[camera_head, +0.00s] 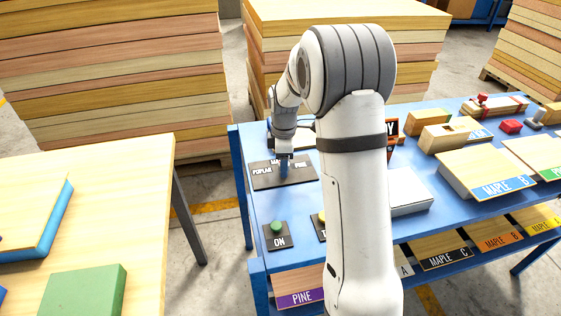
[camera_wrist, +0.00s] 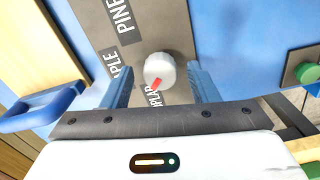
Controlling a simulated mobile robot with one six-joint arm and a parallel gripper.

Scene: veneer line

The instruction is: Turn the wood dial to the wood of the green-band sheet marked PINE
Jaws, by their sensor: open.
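The wood dial is a pale round knob (camera_wrist: 160,70) with a red pointer on a dark plate (camera_head: 266,181). In the wrist view the pointer faces the partly hidden POPLAR label (camera_wrist: 153,97). The MAPLE label (camera_wrist: 112,64) and PINE label (camera_wrist: 124,20) lie further round the plate. My gripper (camera_wrist: 160,72) is open, its blue fingers on either side of the knob; contact cannot be told. In the head view my gripper (camera_head: 284,163) is over the plate and hides the knob. A green-band sheet (camera_head: 550,174) is cut off at the right edge, its word unreadable.
A green ON button (camera_head: 277,228) stands in front of the plate on the blue bench. A purple-band board marked PINE (camera_head: 300,298) is on the lower shelf. A blue-band MAPLE sheet (camera_head: 485,172) lies at right. A wooden table (camera_head: 120,165) stands at left.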

